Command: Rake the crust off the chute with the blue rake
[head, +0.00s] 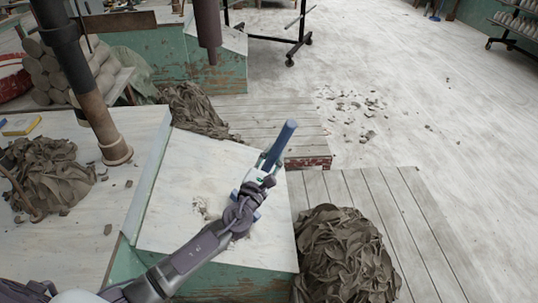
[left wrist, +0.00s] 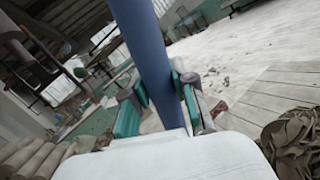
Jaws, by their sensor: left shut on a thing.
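The blue rake (head: 280,144) is a thick blue handle standing up at a tilt from my left gripper (head: 266,170). In the left wrist view the handle (left wrist: 151,62) passes between the two teal fingers of my left gripper (left wrist: 158,100), which are shut on it. The rake's lower end is mostly hidden behind my gripper and wrist; small blue parts show beside them. The chute (head: 180,172) is a pale sloping board with green sides, under my left arm. A pale, crumbly crust patch (head: 201,207) lies on it, just left of my wrist. My right gripper is not in view.
A heap of clay trimmings (head: 345,255) lies right of the chute, by wooden slats (head: 395,205). Another heap (head: 48,175) lies on the pale table at left, near a brown post (head: 97,120). Scraps (head: 355,105) litter the otherwise open floor beyond.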

